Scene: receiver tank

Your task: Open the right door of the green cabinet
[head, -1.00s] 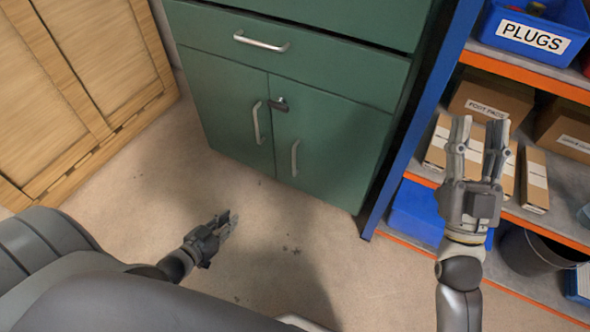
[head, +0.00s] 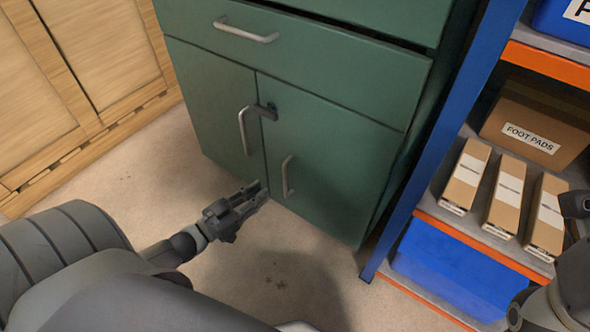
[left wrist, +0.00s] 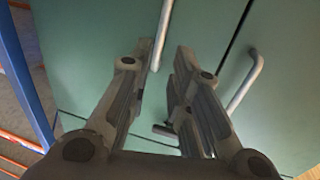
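The green cabinet (head: 300,75) stands ahead, with its right door (head: 335,160) and left door (head: 215,110) both shut. The right door's vertical bar handle (head: 287,176) is near the middle seam; the left door's handle (head: 243,130) is on the other side. A dark lock or latch piece (head: 268,108) sits near the top of the seam. My left gripper (head: 262,190) is open and empty, just left of the right handle. In the left wrist view, the right handle (left wrist: 162,35) appears just beyond the fingertips; contact cannot be told. My right gripper (head: 575,205) is partly cut off at the right edge.
A blue-framed shelf (head: 440,120) stands close to the cabinet's right, holding a foot pads box (head: 535,125), several slim boxes and a blue bin (head: 445,270). Wooden panels (head: 80,70) stand at left. Bare floor (head: 125,185) lies before the cabinet.

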